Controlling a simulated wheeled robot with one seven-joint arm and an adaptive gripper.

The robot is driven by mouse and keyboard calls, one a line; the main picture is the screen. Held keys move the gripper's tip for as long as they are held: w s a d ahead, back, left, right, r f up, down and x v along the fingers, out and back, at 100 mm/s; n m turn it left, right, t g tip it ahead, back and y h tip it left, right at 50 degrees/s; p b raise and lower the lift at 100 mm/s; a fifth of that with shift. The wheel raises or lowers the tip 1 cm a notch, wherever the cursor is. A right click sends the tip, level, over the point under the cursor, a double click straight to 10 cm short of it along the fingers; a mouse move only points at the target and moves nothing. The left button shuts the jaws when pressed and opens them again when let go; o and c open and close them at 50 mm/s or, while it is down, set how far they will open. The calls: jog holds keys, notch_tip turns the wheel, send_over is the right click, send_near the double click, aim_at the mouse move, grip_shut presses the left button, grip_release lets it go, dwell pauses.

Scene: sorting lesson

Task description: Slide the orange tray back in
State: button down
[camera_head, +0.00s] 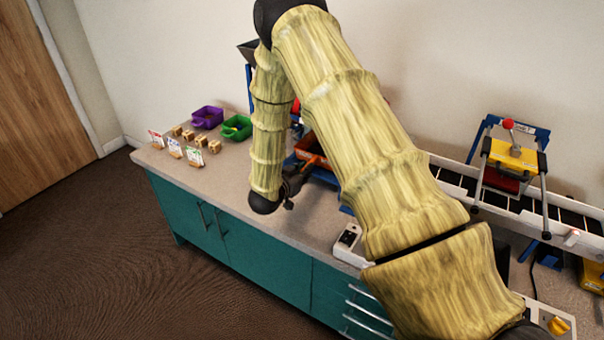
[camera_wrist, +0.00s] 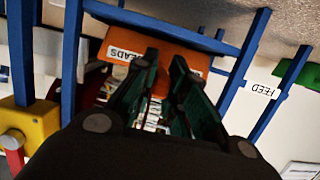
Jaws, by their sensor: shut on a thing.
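The orange tray (camera_head: 311,150) is in the blue frame at the back of the counter, partly hidden behind my arm in the head view. In the head view my gripper (camera_head: 294,186) is low over the counter, just in front of the tray.
Blue frame posts (camera_wrist: 246,62) stand close on both sides of the tray. A purple bin (camera_head: 207,117) and a green bin (camera_head: 237,128) stand to the left, near small cards and wooden blocks. A conveyor (camera_head: 455,183) runs to the right. A white box (camera_head: 349,240) sits near the front edge.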

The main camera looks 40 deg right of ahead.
jog(key=shift+d+f, duration=0.1)
jog(key=shift+f, duration=0.25)
dwell(0.7)
jog(key=c, duration=1.4)
grip_release()
jog(key=shift+o, duration=0.2)
jog(key=v, duration=1.2)
jog(key=shift+f, duration=0.1)
